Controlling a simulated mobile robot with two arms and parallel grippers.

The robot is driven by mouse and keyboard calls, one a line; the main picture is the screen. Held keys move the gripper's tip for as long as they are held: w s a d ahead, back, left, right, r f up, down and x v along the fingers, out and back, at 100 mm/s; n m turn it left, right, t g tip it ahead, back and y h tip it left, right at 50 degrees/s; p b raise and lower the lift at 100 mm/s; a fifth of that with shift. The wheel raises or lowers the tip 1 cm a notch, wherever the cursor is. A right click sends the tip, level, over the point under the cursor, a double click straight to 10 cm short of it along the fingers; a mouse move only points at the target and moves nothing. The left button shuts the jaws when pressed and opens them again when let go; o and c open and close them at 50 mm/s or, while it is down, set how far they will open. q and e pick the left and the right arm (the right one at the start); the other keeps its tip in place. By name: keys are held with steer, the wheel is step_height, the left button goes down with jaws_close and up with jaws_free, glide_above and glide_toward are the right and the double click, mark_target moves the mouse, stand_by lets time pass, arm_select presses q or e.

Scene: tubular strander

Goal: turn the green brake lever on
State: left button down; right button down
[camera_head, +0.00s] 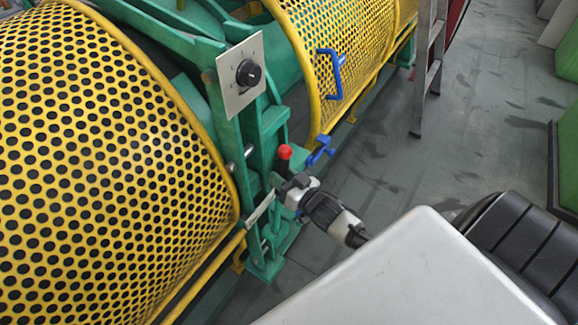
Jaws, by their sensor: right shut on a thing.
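The green brake lever stands at the machine's green frame post and ends in a red knob (284,152). My right gripper (280,186) comes in from the lower right and is shut on the lever just below the knob. The gripper hides much of the lever's shaft, so its exact angle is hard to tell. My left gripper is not in view.
Yellow perforated guards (90,150) stand left of the post and behind it (335,60). A dial plate (241,75) with a black knob is above the lever. A blue handle (331,75) and blue latch (320,151) are nearby. A ladder (428,65) stands behind on open grey floor.

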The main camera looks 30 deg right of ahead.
steer(key=a+n, duration=0.1)
steer(key=a, duration=0.1)
steer(key=s+a, duration=0.1)
steer(key=a, duration=0.1)
steer(key=s+a+n, duration=0.1)
steer(key=a, duration=0.1)
steer(key=shift+s+r+n+p, duration=0.2)
steer(key=shift+s+n+p, duration=0.05)
steer(key=shift+n+p, duration=0.05)
steer(key=s+a+f+n+t+y+b, duration=0.1)
steer(key=s+a+f+n, duration=0.1)
steer(key=a, duration=0.5)
steer(key=shift+s+a+n, duration=0.35)
steer(key=shift+s+n, duration=0.3)
steer(key=shift+n, duration=0.45)
steer(key=c, duration=1.1)
jaws_free()
steer(key=o, duration=0.3)
steer(key=shift+a, duration=0.15)
steer(key=shift+r, duration=0.1)
